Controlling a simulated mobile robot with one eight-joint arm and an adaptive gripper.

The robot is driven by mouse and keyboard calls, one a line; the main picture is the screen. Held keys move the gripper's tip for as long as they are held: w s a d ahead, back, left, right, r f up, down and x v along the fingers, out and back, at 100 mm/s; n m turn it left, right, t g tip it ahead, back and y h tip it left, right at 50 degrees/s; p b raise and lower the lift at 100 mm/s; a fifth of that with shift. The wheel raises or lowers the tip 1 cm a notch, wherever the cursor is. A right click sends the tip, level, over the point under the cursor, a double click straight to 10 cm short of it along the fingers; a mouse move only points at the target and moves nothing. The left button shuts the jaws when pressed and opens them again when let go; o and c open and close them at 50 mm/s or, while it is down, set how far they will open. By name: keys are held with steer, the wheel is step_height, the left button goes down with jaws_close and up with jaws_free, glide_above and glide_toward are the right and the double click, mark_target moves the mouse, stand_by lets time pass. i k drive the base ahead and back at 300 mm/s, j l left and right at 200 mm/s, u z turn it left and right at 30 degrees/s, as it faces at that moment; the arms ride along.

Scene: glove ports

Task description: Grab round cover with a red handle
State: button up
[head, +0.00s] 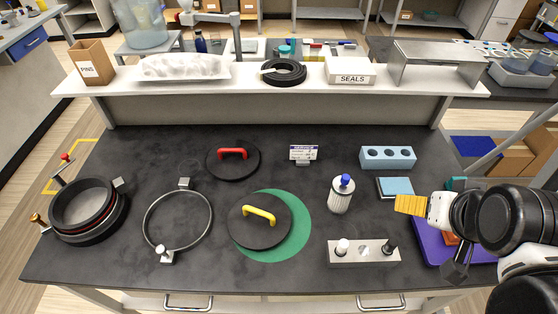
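The round black cover with a red handle (233,165) lies flat at the back left-centre of the dark bench. Its red handle (232,153) arches up from the top. A similar black cover with a yellow handle (262,229) lies in front of it, partly on a green round mat (294,243). My gripper (452,238) is at the right side of the bench, far from the red-handled cover. A ribbed yellow-orange piece with a white part (411,204) shows at its left. I cannot tell whether the gripper holds it or how far its fingers are open.
A metal clamp ring (148,225) and a round port (82,211) are at left. A raised shelf (215,93) runs along the back.

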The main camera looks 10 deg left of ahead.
mark_target(232, 159)
steer(key=u, duration=1.35)
steer(key=i+j+z, duration=0.1)
steer(key=j+z, duration=0.55)
steer(key=j, duration=0.3)
steer(key=j+z, duration=0.35)
steer(key=k+j+z, duration=0.15)
steer(key=j+z, duration=0.2)
steer(key=j, duration=0.2)
steer(key=k+j+z, duration=0.15)
steer(key=j+z, duration=0.2)
steer(key=k+j+z, duration=0.3)
steer(key=j, duration=0.2)
steer(key=i+j, duration=0.05)
steer(key=i, duration=0.05)
